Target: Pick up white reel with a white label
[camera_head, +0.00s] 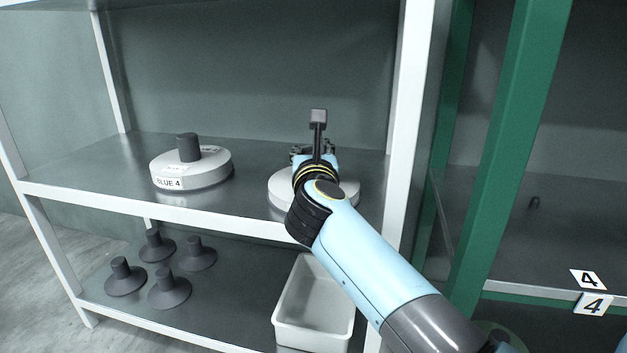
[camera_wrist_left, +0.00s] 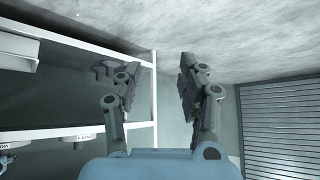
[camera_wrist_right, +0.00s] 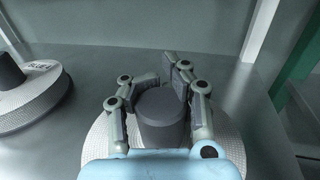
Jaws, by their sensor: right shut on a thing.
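A white reel (camera_head: 279,192) sits on the upper shelf on the right in the head view, mostly behind my right arm. The right wrist view shows its white rim (camera_wrist_right: 229,140) and dark grey hub (camera_wrist_right: 163,118). No label on it is visible. My right gripper (camera_wrist_right: 163,78) is shut on this hub, a finger on either side; the reel appears to rest on the shelf. Another white reel (camera_head: 190,172) with a dark hub and a white "BLUE 4" label stands to the left. My left gripper (camera_wrist_left: 158,82) is open and empty, away from the reels.
The shelf (camera_head: 100,170) has white posts; one post (camera_head: 407,130) stands close right of my right arm. Several dark cone-shaped stands (camera_head: 170,290) and a white bin (camera_head: 300,325) are on the lower shelf. A green rack (camera_head: 505,130) stands further right.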

